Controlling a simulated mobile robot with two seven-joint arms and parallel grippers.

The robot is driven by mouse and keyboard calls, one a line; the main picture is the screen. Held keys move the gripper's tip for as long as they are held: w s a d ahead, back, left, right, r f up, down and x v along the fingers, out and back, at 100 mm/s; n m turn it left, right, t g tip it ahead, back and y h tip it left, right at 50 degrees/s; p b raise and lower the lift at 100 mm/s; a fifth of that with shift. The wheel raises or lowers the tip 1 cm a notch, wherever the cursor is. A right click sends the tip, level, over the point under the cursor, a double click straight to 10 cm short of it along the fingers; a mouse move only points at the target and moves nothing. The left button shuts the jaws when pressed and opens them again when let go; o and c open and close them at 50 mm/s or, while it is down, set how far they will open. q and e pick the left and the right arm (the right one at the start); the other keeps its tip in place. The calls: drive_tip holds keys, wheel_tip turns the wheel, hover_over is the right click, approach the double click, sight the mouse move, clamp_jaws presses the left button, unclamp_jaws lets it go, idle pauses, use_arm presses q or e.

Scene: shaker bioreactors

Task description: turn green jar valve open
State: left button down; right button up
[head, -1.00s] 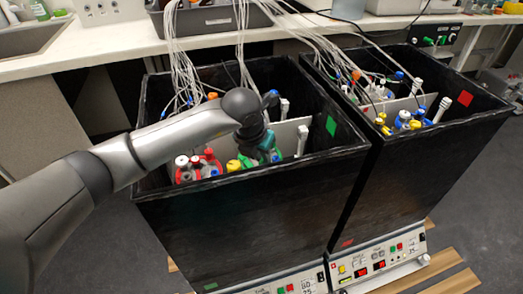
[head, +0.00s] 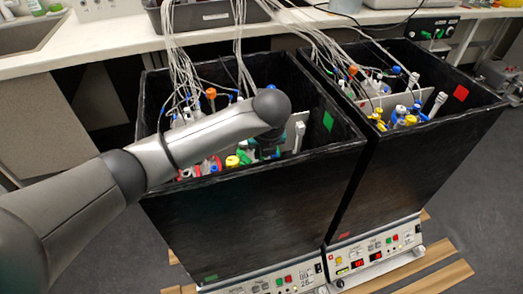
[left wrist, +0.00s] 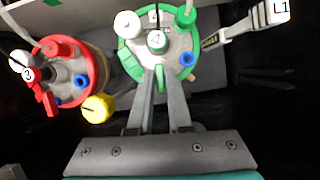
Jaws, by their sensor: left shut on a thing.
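The green jar (left wrist: 178,55) shows in the left wrist view, with a grey lid inside a green ring. Its small green valve handle (left wrist: 160,77) sticks out at the lid's near edge. My left gripper (left wrist: 159,90) points at it, with its fingers shut on the handle from both sides. In the head view my left gripper (head: 268,150) reaches down into the left black box (head: 260,215); my own arm hides most of the green jar there. The exact valve angle is hard to tell. My right gripper is not in view.
A white stick labelled L1 (left wrist: 245,25) stands to the right. Cables hang over the boxes. A second black box (head: 420,165) stands at the right.

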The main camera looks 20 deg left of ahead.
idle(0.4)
use_arm(q)
drive_tip(key=c, duration=1.1)
unclamp_jaws()
drive_tip(key=shift+s+d+r, duration=0.1)
drive_tip(key=shift+r, duration=0.2)
drive_tip(key=shift+s+r, duration=0.1)
drive_tip(key=shift+r, duration=0.25)
drive_tip(key=p+v, duration=0.2)
drive_tip(key=v, duration=0.4)
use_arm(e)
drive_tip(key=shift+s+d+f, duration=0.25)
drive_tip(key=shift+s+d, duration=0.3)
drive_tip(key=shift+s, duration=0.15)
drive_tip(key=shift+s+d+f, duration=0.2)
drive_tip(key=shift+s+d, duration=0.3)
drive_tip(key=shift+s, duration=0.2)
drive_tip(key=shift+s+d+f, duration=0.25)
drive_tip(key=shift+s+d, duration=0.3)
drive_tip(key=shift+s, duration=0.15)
use_arm(q)
drive_tip(key=shift+r, duration=0.1)
